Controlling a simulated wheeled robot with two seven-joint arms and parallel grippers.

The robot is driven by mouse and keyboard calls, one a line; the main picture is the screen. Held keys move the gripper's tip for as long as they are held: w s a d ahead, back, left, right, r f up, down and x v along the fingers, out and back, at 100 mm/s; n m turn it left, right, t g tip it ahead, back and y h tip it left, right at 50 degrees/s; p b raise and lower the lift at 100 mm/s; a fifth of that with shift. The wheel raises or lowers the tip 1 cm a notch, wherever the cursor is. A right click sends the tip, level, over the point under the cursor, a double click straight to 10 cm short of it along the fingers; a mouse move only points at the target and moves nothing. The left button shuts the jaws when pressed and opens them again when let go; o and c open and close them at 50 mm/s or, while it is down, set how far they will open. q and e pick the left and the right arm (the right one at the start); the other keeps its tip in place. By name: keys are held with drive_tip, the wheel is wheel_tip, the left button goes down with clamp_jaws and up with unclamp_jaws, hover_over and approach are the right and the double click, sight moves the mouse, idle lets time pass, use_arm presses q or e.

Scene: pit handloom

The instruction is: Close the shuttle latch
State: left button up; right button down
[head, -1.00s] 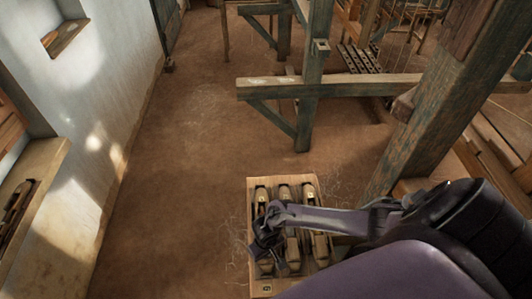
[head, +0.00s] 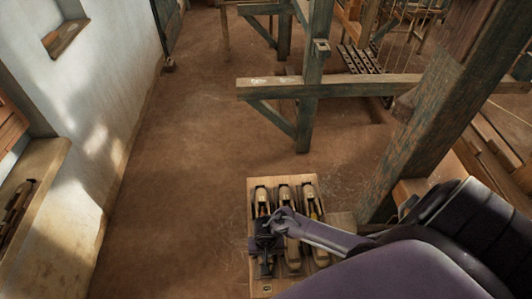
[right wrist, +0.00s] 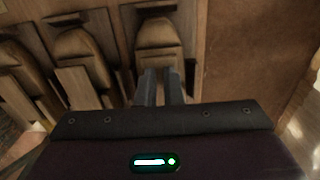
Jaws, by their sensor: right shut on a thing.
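A light wooden rack (head: 252,187) on the floor holds three dark-slotted wooden shuttles side by side. The left shuttle (head: 262,197) in the head view is the one at my right gripper (head: 266,248). In the right wrist view that shuttle (right wrist: 157,38) lies just beyond my right gripper (right wrist: 164,86). The two fingers are close together at its near end, shut on a small part there, seemingly the latch, which the fingers and gripper body hide. The middle shuttle (head: 285,194) and the right shuttle (head: 308,192) stand clear of the fingers. My left gripper is not in view.
A thick loom post (head: 430,120) rises right of the rack, close to my right arm. A loom beam (head: 340,84) and upright (head: 310,75) stand beyond. Bare earth floor (head: 180,190) lies left, up to the white wall (head: 90,90).

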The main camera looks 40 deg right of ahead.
idle(0.3)
drive_tip(key=c, duration=1.8)
unclamp_jaws()
drive_tip(key=shift+r, duration=0.15)
drive_tip(key=shift+r, duration=0.3)
wheel_tip(320, 180, up, 7)
